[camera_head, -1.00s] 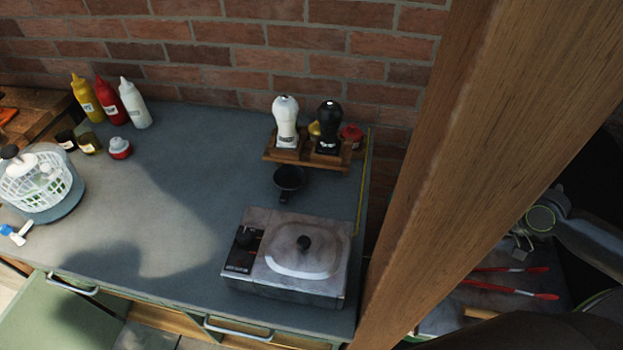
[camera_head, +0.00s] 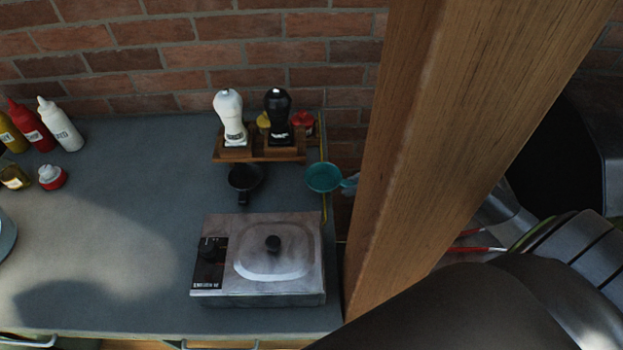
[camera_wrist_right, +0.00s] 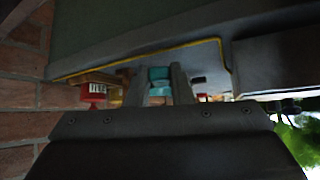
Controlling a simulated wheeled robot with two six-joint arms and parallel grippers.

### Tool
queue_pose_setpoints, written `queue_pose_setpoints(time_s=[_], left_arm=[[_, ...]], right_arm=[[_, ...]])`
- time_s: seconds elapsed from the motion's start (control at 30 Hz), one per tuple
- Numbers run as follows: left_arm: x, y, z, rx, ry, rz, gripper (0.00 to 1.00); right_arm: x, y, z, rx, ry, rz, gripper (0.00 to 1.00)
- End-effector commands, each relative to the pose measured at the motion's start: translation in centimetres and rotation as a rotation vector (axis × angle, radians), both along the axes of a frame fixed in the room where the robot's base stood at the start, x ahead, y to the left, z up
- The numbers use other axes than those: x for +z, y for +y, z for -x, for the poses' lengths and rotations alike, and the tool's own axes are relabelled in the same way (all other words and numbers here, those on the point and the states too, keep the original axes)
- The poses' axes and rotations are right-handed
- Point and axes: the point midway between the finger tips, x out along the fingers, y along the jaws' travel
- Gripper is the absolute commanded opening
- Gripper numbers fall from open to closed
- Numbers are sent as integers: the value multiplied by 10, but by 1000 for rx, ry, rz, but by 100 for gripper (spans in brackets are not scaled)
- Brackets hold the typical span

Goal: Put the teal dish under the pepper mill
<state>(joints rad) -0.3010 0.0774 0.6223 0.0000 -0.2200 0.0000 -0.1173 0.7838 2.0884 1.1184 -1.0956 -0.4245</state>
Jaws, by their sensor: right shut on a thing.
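The teal dish (camera_head: 323,177) is a small round dish with a short handle at its right. It is at the right edge of the counter, in front of and to the right of the black mill. My right gripper (camera_head: 350,181) is shut on its handle; the wooden post hides most of that arm. In the right wrist view the fingers (camera_wrist_right: 159,88) close on the teal dish (camera_wrist_right: 158,74). The black mill (camera_head: 277,118), seemingly the pepper mill, stands upright in a wooden rack (camera_head: 259,155) beside a white mill (camera_head: 230,116). My left gripper is not in view.
A black dish (camera_head: 246,176) sits in front of the white mill. A grey lidded cooker (camera_head: 262,259) stands nearer. A thick wooden post (camera_head: 440,120) rises at the right. A red-topped pot (camera_head: 303,123) is beside the black mill. The counter's middle is clear.

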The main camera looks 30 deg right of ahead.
Motion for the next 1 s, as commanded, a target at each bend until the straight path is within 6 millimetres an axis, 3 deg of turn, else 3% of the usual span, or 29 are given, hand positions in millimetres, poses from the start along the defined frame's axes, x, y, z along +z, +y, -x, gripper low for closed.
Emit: queue_pose_setpoints(time_s=[0.6, 0.77, 1.0], left_arm=[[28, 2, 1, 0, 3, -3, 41], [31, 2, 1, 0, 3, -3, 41], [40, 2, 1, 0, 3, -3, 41]], right_arm=[[2, 65, -72, 1, -1, -4, 0], [-3, 68, -76, 0, 3, -1, 0], [-31, 68, -75, -1, 2, -1, 0]])
